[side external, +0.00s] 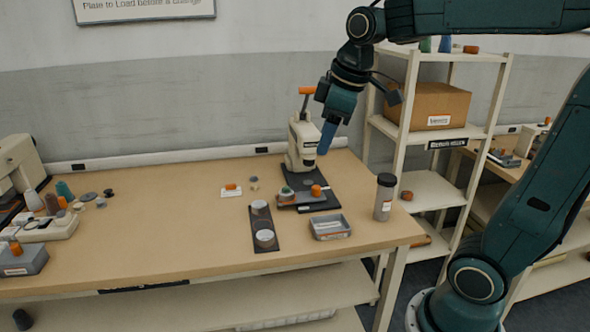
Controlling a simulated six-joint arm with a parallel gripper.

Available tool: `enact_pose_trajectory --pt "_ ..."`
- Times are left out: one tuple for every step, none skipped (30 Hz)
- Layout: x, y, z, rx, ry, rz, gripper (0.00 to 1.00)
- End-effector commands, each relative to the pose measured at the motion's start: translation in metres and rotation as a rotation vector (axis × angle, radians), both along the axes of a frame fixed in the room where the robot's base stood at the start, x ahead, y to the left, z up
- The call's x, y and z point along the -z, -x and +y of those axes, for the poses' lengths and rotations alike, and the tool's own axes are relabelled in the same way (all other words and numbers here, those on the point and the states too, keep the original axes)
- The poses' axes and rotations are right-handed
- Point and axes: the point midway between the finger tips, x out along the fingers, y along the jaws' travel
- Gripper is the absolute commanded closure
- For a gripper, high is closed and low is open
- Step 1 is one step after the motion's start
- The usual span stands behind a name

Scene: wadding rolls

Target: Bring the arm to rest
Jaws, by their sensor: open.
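My gripper (325,150) hangs above the back right part of the wooden table (150,225), pointing down. Its blue fingers are open, and nothing shows between them. It is in front of the white press (304,142) with an orange handle, and apart from the things on the table as far as I can see. Below it is a black base (322,203) with a small grey block bearing an orange and a green piece (296,197). My arm reaches in from the upper right.
A dark strip with two pale discs (262,222), a grey tray (330,227) and a dark-lidded cup (384,197) stand near the front right. A shelf with a cardboard box (428,104) is behind right. Several small items are at left; the table's middle left is clear.

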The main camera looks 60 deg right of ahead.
Motion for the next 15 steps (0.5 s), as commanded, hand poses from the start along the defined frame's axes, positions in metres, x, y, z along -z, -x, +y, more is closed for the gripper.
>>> enact_pose_trajectory --pt "0.001 0.012 0.008 0.021 -0.012 -0.016 0.50" --pt "0.001 0.018 0.012 0.038 -0.019 -0.026 0.50" --pt "0.003 0.027 0.016 0.059 -0.031 -0.037 0.50" --pt "0.005 0.033 0.020 0.075 -0.039 -0.045 0.50" --pt "0.007 0.040 0.023 0.091 -0.049 -0.052 0.50" --pt "0.009 0.048 0.027 0.113 -0.061 -0.063 0.50" --pt "0.011 0.054 0.031 0.129 -0.071 -0.072 0.50" --pt "0.013 0.060 0.034 0.144 -0.080 -0.080 0.50" --pt "0.016 0.068 0.037 0.165 -0.094 -0.089 0.50" --pt "0.019 0.075 0.040 0.181 -0.104 -0.097 0.50" --pt "0.021 0.080 0.043 0.195 -0.114 -0.104 0.50" --pt "0.025 0.088 0.046 0.216 -0.128 -0.115 0.50" --pt "0.028 0.094 0.048 0.230 -0.138 -0.121 0.50" --pt "0.031 0.099 0.050 0.244 -0.149 -0.128 0.50" --pt "0.034 0.105 0.052 0.262 -0.161 -0.134 0.50"
